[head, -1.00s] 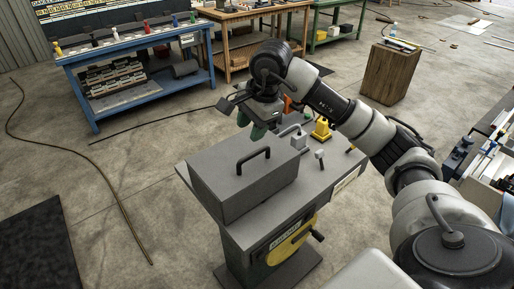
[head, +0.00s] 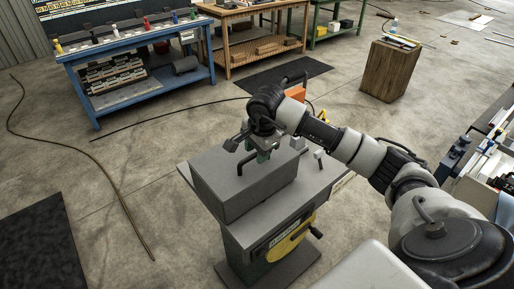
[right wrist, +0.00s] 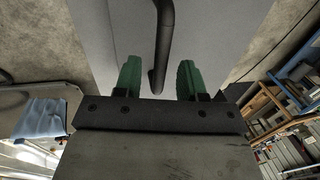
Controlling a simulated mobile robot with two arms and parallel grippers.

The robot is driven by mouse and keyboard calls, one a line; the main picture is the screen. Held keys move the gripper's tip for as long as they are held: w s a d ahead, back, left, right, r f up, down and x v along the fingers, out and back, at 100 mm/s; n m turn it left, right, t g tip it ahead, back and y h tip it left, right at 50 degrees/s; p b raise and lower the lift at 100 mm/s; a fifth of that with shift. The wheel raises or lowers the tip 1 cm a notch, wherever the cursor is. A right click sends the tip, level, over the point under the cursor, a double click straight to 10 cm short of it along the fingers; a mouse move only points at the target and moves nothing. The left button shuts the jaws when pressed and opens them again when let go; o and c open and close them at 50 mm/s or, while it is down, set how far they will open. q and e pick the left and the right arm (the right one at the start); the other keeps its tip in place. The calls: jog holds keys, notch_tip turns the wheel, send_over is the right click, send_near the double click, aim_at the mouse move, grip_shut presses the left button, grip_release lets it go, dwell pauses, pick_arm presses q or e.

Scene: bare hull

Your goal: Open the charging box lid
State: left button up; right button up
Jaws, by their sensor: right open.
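The charging box (head: 232,200) is a grey box on a grey pedestal stand. Its flat lid (head: 213,167) lies closed on top. A dark bar handle (head: 240,165) stands up from the lid, partly hidden by my right gripper (head: 259,154) in the head view. My right gripper is open, with green fingers, low over the lid at the handle. In the right wrist view the handle (right wrist: 164,40) runs down into the gap between the two spread fingers (right wrist: 158,78). I cannot tell whether they touch it. My left gripper is not in view.
A grey lever (head: 318,157) stands on the pedestal top right of the box. An orange object (head: 297,92) shows behind my right arm. A blue workbench (head: 140,52) and a wooden block (head: 391,72) stand farther back.

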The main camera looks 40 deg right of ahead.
grip_shut()
jog(key=shift+w+d, duration=0.1)
dwell(0.3)
